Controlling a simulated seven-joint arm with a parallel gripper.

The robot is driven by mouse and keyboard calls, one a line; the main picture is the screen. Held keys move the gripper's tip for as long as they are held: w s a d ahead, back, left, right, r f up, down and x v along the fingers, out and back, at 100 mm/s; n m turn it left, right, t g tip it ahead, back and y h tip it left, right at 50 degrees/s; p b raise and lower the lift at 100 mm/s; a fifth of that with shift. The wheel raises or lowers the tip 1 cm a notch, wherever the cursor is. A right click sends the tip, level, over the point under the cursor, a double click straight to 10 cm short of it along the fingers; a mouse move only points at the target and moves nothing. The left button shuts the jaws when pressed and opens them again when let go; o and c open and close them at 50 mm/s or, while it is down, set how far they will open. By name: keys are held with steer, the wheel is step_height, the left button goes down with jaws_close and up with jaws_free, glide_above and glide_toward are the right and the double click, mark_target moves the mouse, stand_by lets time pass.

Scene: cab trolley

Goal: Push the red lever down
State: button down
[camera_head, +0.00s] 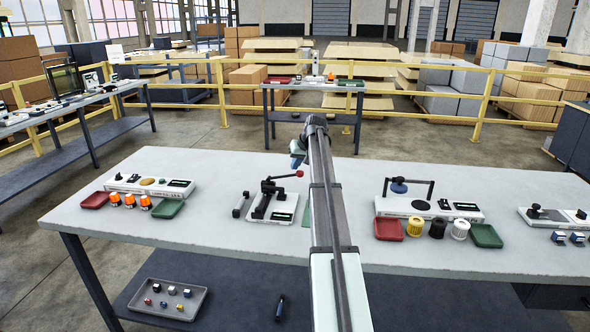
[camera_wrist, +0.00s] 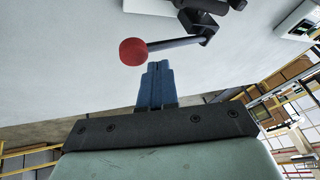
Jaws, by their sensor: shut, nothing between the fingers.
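The red lever is a dark rod with a red ball knob (camera_head: 299,174), on a black mechanism with a white base (camera_head: 272,208) on the table. In the head view the rod points right and slightly up from its pivot. In the wrist view the red knob (camera_wrist: 133,51) shows just beyond and to the left of my fingertips. My gripper (camera_wrist: 155,65) has blue fingers closed together with nothing between them. In the head view my gripper (camera_head: 297,153) is above the knob, and I see no contact. My arm hides the table right of the lever.
The white table (camera_head: 225,170) also holds a device with a red tray (camera_head: 95,200) and orange-topped parts (camera_head: 130,201) at left. Another device (camera_head: 428,208) with cylinders and trays stands right of my arm. A small dark handle-like part (camera_head: 241,205) is left of the lever.

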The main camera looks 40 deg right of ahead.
mark_target(299, 171)
steer(key=shift+s+d+f, duration=0.15)
steer(key=shift+f, duration=0.35)
steer(key=shift+s+d+f, duration=0.15)
steer(key=shift+f, duration=0.4)
steer(key=shift+s+d+f, duration=0.15)
steer(key=shift+f, duration=0.35)
stand_by(2.2)
steer(key=shift+r, duration=0.1)
steer(key=shift+w+a+r, duration=0.25)
steer(key=shift+r, duration=0.65)
steer(key=shift+w+a+r, duration=0.2)
steer(key=shift+a+r, duration=0.05)
steer(key=shift+r, duration=0.6)
steer(key=shift+w+a+r, duration=0.25)
steer(key=shift+r, duration=0.65)
steer(key=shift+r, duration=0.15)
steer(key=shift+w+a+r, duration=0.2)
steer(key=shift+r, duration=0.55)
steer(key=shift+w+a+r, duration=0.15)
steer(key=shift+w+r, duration=0.05)
steer(key=shift+r, duration=0.5)
steer(key=shift+w+a+r, duration=0.2)
steer(key=shift+r, duration=0.55)
